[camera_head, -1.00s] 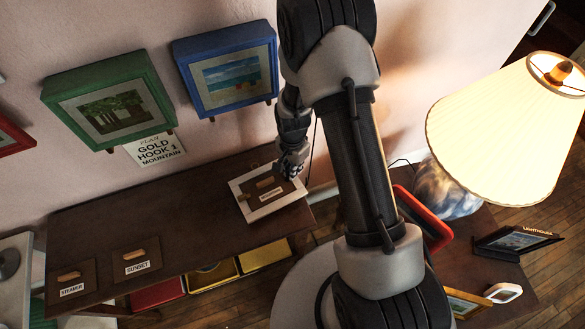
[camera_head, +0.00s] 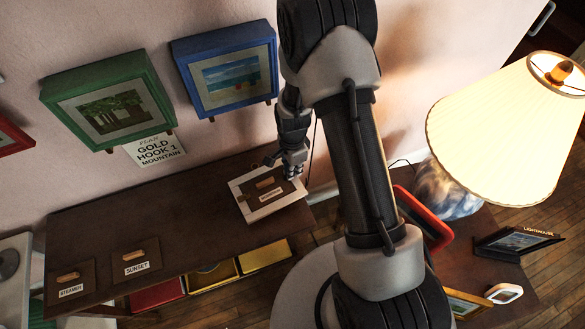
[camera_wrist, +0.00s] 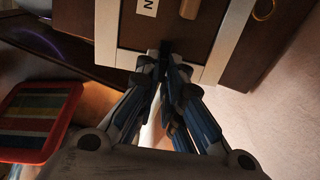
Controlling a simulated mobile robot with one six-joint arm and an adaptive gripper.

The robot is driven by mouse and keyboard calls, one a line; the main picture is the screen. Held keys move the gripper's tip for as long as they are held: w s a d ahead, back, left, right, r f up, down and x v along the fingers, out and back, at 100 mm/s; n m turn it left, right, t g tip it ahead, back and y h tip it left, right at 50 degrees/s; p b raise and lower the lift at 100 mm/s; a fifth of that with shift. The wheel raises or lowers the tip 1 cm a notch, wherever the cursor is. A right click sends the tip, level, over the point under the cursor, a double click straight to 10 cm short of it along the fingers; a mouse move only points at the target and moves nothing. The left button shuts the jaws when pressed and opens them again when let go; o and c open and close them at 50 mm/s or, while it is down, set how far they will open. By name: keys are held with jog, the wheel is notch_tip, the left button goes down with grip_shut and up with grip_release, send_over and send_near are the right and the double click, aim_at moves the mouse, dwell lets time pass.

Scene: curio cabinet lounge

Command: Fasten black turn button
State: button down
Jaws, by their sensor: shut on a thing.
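A white-edged picture frame (camera_head: 245,212) lies face down at the right end of the dark sideboard, with a brown backing panel (camera_head: 258,190), a small wooden grip and a white label on it. It also shows at the top of the wrist view, where its white edge (camera_wrist: 215,62) runs beside my fingers. My gripper (camera_head: 291,174) is at the frame's far right edge. In the wrist view my gripper (camera_wrist: 166,58) is closed at that edge, on a small dark piece that seems to be the black turn button; the fingertips mostly hide it.
Two loose backing panels, labelled SUNSET (camera_head: 135,260) and STEAMER (camera_head: 71,278), lie at the sideboard's left. Green (camera_head: 110,106) and blue (camera_head: 226,70) frames hang on the wall. A lit lamp (camera_head: 500,130) stands right. The sideboard's middle (camera_head: 150,215) is clear.

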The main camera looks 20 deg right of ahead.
jog(key=c, duration=1.7)
grip_release()
notch_tip(320, 180, up, 12)
jog(key=shift+r, duration=0.1)
